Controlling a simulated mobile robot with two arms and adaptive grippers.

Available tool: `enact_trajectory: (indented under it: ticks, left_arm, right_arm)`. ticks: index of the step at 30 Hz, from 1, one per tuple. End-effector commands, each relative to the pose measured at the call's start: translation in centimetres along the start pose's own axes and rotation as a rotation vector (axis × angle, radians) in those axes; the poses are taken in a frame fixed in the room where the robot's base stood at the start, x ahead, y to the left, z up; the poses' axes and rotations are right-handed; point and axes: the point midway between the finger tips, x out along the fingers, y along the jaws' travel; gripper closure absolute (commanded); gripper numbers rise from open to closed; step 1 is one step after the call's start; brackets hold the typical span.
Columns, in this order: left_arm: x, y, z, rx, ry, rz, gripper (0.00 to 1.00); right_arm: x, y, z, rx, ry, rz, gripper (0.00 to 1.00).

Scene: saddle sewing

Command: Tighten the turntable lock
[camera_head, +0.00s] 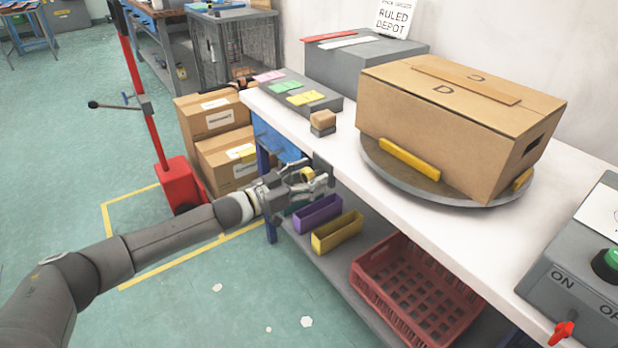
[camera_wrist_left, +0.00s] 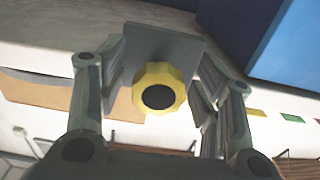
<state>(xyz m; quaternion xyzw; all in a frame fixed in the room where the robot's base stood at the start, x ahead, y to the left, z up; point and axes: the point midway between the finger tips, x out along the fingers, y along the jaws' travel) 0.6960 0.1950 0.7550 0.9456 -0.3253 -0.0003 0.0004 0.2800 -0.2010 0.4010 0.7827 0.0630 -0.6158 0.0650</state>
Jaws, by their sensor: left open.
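The turntable lock is a yellow lobed knob (camera_head: 307,174) on a grey plate (camera_head: 322,170) at the front edge of the white bench. My left gripper (camera_head: 312,183) reaches it from the left. In the left wrist view the knob (camera_wrist_left: 160,88), with its dark centre, is between the two open fingers of the gripper (camera_wrist_left: 160,92), with a gap on each side. The fingers partly hide the knob in the head view. The round grey turntable (camera_head: 398,181) carries a large cardboard box (camera_head: 425,125). My right gripper is not in view.
A purple bin (camera_head: 318,214), a yellow bin (camera_head: 338,234) and a red crate (camera_head: 395,310) are below the benchtop. A grey control box (camera_head: 560,285) is at the right. A small brown block (camera_head: 323,119) stands on the bench behind the lock.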

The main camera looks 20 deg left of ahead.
Motion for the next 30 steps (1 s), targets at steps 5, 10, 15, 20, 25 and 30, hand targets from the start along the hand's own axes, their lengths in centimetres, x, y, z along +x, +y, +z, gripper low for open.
enact_trajectory:
  ticks: [5, 10, 15, 20, 25, 30]
  left_arm:
    - [0.0, 0.0, 0.0, 0.0, 0.0, 0.0, 0.47]
    - [0.0, 0.0, 0.0, 0.0, 0.0, 0.0, 0.68]
    - [-0.1, 0.0, 0.0, 0.0, 0.0, 0.0, 0.87]
    - [-0.1, 0.0, 0.0, 0.009, 0.0, 0.0, 0.87]
    - [-0.1, 0.0, 0.0, 0.058, 0.0, 0.0, 0.87]
    - [-0.1, -0.1, -0.1, 0.161, 0.0, -0.001, 0.87]
  right_arm:
    - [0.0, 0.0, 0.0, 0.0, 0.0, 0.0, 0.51]
    - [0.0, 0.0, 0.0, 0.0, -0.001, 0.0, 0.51]
    - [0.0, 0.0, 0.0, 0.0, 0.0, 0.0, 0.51]
    - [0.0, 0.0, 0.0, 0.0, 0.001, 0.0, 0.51]
    - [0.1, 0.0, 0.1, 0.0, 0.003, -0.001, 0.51]
    - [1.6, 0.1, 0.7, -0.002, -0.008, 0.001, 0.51]
